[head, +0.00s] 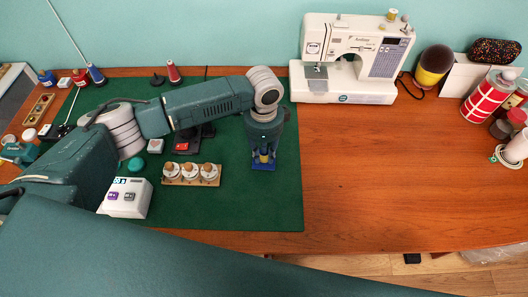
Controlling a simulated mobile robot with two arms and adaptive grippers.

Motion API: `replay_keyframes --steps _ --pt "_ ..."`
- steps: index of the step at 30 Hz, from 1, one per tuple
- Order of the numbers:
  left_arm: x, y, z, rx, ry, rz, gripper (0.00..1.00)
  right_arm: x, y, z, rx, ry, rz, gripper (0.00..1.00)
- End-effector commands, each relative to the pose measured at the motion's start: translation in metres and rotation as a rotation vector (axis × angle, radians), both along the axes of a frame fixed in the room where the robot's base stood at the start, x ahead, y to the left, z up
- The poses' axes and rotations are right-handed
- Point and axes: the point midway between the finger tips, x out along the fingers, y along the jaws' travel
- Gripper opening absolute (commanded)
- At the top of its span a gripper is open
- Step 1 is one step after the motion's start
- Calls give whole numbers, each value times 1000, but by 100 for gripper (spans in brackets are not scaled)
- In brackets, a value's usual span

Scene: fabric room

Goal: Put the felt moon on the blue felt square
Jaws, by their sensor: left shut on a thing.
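My left gripper (264,158) points straight down over the right part of the green mat, with its arm coming in from the left. It is shut on a small yellow piece (264,153), which seems to be the felt moon; its outline is mostly hidden by the fingers. The blue felt square (262,167) shows just under and around the fingertips, partly covered by them. I cannot tell whether the yellow piece touches the square. My right gripper is not in view.
The green mat (240,208) lies on a wooden table (380,185). A wooden rack with white-and-brown pieces (190,174) and a white box (126,198) stand left of the gripper. A sewing machine (352,58) stands behind. The table's middle right is clear.

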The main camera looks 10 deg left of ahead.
Motion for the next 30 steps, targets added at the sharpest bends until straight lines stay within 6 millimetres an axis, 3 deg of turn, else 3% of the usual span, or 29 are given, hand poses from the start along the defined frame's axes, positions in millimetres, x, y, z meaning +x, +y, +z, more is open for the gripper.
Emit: replay_keyframes --steps 6,7,9,20,23,30 --pt "0 0 -3 0 1 0 16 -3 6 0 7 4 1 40" --pt "0 0 -2 0 0 0 30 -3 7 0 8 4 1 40" --pt "0 0 -2 0 0 0 42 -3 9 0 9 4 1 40" --pt "1 0 2 -1 -1 0 42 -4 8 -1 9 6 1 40" --pt "1 0 13 -2 -2 0 42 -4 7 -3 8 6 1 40" --pt "2 0 64 -2 -5 -1 42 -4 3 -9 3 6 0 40"
